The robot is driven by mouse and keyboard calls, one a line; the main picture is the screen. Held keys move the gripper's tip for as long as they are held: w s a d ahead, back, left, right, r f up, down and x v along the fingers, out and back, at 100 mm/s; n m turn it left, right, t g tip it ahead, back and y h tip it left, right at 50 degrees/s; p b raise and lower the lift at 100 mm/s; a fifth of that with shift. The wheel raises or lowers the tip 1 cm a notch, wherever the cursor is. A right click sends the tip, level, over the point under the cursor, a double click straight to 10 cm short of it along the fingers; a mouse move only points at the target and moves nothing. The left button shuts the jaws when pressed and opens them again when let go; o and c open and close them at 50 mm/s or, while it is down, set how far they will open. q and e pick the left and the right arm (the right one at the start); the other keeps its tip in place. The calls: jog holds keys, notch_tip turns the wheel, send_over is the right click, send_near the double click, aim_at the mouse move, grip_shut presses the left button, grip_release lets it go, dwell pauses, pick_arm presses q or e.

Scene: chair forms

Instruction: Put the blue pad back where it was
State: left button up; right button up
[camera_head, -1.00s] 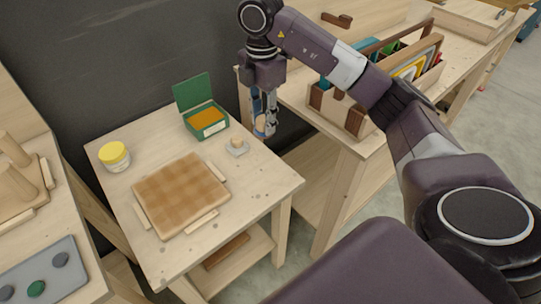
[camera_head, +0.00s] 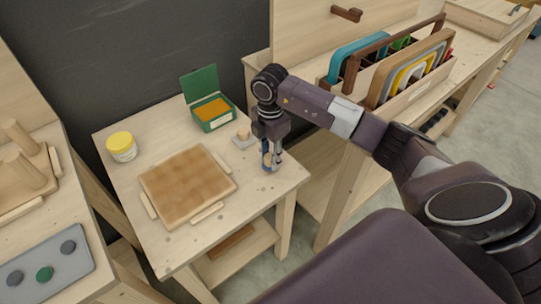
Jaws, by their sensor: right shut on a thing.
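My right gripper (camera_head: 270,163) points down at the right edge of the small wooden table (camera_head: 187,243). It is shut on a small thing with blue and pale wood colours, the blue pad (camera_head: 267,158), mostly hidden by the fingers. I cannot tell whether the pad touches the table. A small grey pad with a wooden knob (camera_head: 242,137) sits on the table, just left of the gripper. A green open box (camera_head: 215,116) with an orange inside stands behind it. My left gripper is not in view.
A grey tray (camera_head: 62,276) with several round discs is at lower left. A wooden rack (camera_head: 428,86) of coloured panels stands on the right bench.

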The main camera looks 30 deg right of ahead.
aim_at(270, 156)
jog(key=shift+f, duration=0.2)
jog(key=o, duration=1)
jog(key=shift+r, duration=0.2)
notch_tip(270, 156, up, 12)
jog(key=shift+r+b, duration=0.1)
jog(key=shift+b, duration=0.7)
